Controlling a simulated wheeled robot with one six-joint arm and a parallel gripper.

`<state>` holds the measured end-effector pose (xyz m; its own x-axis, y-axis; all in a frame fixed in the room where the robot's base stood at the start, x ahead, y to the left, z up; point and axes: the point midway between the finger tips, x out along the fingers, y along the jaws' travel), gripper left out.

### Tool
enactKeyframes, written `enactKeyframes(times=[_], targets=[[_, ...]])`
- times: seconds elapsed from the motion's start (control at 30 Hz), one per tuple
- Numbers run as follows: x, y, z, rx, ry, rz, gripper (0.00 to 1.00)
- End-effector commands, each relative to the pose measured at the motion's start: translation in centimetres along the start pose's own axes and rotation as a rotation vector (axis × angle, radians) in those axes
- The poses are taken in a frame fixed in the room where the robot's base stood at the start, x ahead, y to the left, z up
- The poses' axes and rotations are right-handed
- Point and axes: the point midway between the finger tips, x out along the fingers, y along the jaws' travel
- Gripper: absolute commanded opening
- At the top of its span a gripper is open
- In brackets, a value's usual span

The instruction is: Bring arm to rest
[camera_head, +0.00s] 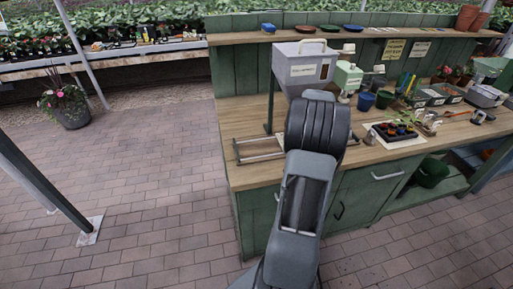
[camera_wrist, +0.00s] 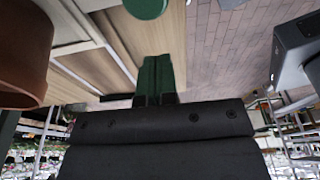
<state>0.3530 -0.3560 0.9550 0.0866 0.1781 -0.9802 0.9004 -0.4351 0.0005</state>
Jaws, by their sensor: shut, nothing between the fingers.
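My gripper (camera_wrist: 157,72) shows in the wrist view, its two dark green fingers side by side and pressed together with nothing between them. In the head view my arm reaches up over the front of the wooden workbench (camera_head: 250,112), and its links hide the gripper. In the wrist view, bench wood and a metal frame lie beyond the fingers.
In the wrist view a terracotta pot (camera_wrist: 24,45) is close on the left, and a green round thing (camera_wrist: 146,7) is at the top. In the head view a grey hopper (camera_head: 305,68) and seedling tray (camera_head: 396,131) stand on the bench. Brick floor (camera_head: 150,190) at left is clear.

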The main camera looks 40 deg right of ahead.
Motion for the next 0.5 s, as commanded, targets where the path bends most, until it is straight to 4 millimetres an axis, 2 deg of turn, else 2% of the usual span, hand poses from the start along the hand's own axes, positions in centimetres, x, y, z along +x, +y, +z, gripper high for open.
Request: enactKeyframes(times=[0.03, 0.2, 0.5], targets=[[-0.8, 0.0, -0.3, -0.001, 0.0, 0.0, 0.0], [-1.9, 0.0, -1.0, -0.001, 0.0, 0.0, 0.0], [-1.9, 0.0, -1.0, 0.0, 0.001, -0.001, 0.0]])
